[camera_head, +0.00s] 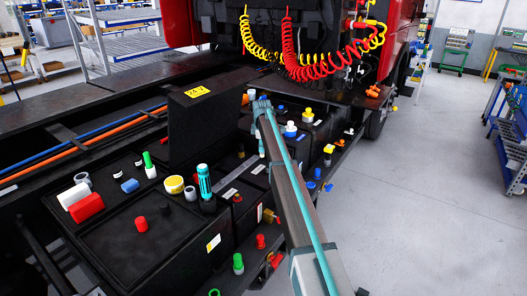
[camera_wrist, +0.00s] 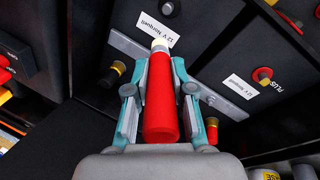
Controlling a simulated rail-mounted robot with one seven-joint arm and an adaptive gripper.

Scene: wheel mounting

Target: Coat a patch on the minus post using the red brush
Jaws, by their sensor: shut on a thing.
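My gripper (camera_wrist: 160,105) is shut on the red brush (camera_wrist: 161,100), a red cylinder with a pale tip pointing up in the wrist view. The tip overlaps a white label on the dark battery top; I cannot tell whether it touches. A post with a black band and brassy end (camera_wrist: 112,77) stands left of the gripper, apart from the brush. I read no minus mark beside it. A red-ringed post (camera_wrist: 262,75) by the word PLUS is at right. In the head view my gripper (camera_head: 262,103) is over the battery box, and the brush is hidden behind it.
A raised black lid (camera_head: 205,125) with a yellow label stands left of my arm. Red and yellow coiled hoses (camera_head: 320,70) hang behind.

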